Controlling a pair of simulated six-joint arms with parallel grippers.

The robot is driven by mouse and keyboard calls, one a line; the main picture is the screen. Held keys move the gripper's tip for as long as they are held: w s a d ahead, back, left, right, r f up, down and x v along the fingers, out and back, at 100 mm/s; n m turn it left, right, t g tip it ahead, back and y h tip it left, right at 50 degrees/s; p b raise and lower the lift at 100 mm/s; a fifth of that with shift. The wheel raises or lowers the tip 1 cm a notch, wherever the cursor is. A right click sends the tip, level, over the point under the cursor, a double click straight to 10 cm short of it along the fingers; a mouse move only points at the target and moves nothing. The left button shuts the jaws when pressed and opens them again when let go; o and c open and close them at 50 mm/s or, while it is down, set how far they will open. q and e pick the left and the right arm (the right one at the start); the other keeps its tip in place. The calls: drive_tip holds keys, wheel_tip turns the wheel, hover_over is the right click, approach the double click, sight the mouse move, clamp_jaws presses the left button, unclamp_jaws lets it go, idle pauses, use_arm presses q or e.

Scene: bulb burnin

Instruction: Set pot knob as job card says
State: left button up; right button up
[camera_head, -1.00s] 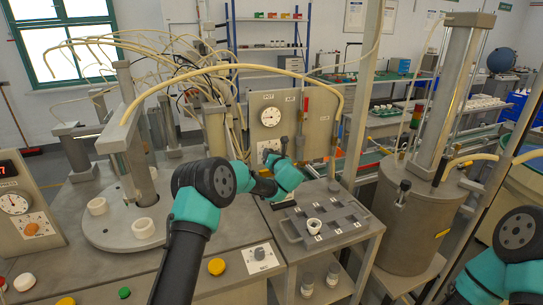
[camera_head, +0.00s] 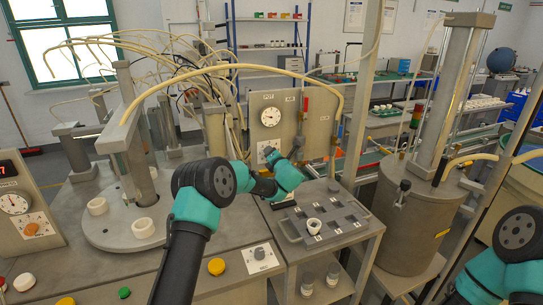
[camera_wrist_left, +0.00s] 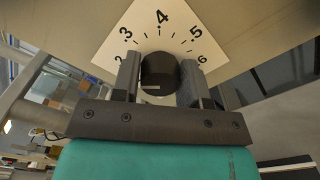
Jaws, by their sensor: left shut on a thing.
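The pot panel (camera_head: 268,125) stands at the centre back, with a round gauge above a white dial plate. In the left wrist view, the dark round knob (camera_wrist_left: 160,70) sits on a white dial (camera_wrist_left: 122,50) showing 2 at left through 6 at right, with 4 at the top. My left gripper (camera_wrist_left: 159,80) is shut on the knob, one finger on each side. In the head view my left gripper (camera_head: 272,155) is at the panel's lower part and largely hides the knob. The knob's pointer setting is not clear. My right gripper is out of view; only part of that arm shows.
A large grey cylindrical pot (camera_head: 408,235) is farther right. A smaller knob plate (camera_head: 260,257) lies on the front bench. A hose (camera_head: 240,67) arches above the panel.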

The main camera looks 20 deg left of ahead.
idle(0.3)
use_arm(q)
drive_tip(key=o, duration=0.9)
drive_tip(key=shift+d, duration=0.1)
drive_tip(key=v, duration=1.7)
drive_tip(key=shift+s, duration=0.15)
